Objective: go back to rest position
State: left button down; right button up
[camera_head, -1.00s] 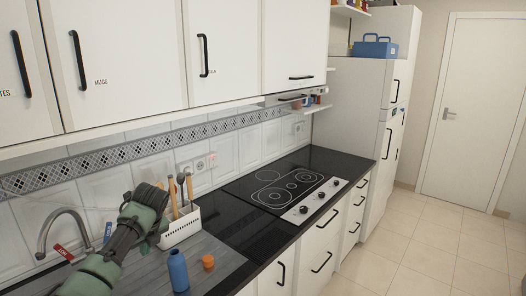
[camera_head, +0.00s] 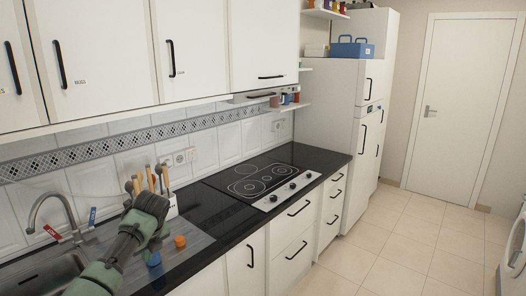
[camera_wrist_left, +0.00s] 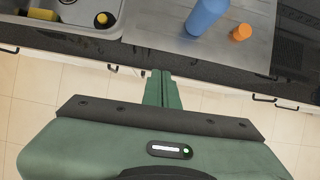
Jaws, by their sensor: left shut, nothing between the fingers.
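My left gripper (camera_head: 150,212) comes in from the lower left of the head view, over the counter's front part. It is shut and empty; the left wrist view shows its green fingers (camera_wrist_left: 161,88) together, pointing toward the counter edge. In the head view, my left arm covers part of a blue bottle (camera_head: 153,259) and of the white utensil holder (camera_head: 171,207). The blue bottle shows more fully in the left wrist view (camera_wrist_left: 206,14), apart from the fingers. My right gripper is not in view.
An orange cap-like piece (camera_head: 180,241) sits on the grey worktop. The sink tap (camera_head: 52,212) stands at the left, and the hob (camera_head: 262,181) is farther back. Upper cabinets (camera_head: 105,55) hang above. The tiled floor (camera_head: 400,240) is open; a white appliance (camera_head: 514,255) edges in at right.

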pick_arm(q)
jog(key=s+d+f+n+h+b, duration=0.1)
jog(key=s+f+n, duration=0.35)
jog(key=f, duration=0.85)
jog(key=s+d+f+n+g+b, duration=0.15)
jog(key=s+f, duration=0.55)
jog(key=f, duration=0.7)
jog(key=s+d+f+n+t+h+b, duration=0.15)
jog(key=s+f+n, duration=0.35)
jog(key=f, duration=0.8)
jog(key=s+d+f+n, duration=0.2)
jog(key=s+f+n, duration=0.2)
jog(key=s, duration=1.1)
jog(key=s+d+f+n+g+h+b, duration=0.1)
jog(key=s+f+n, duration=0.3)
jog(key=s+f, duration=0.6)
jog(key=s+d+f+n+g+b, duration=0.1)
jog(key=s+d+f+n, duration=0.2)
jog(key=s, duration=1.9)
notch_tip(320, 180, down, 5)
jog(key=shift+d+f+n+h, duration=0.15)
jog(key=shift+n+h, duration=0.2)
jog(key=shift+n, duration=0.25)
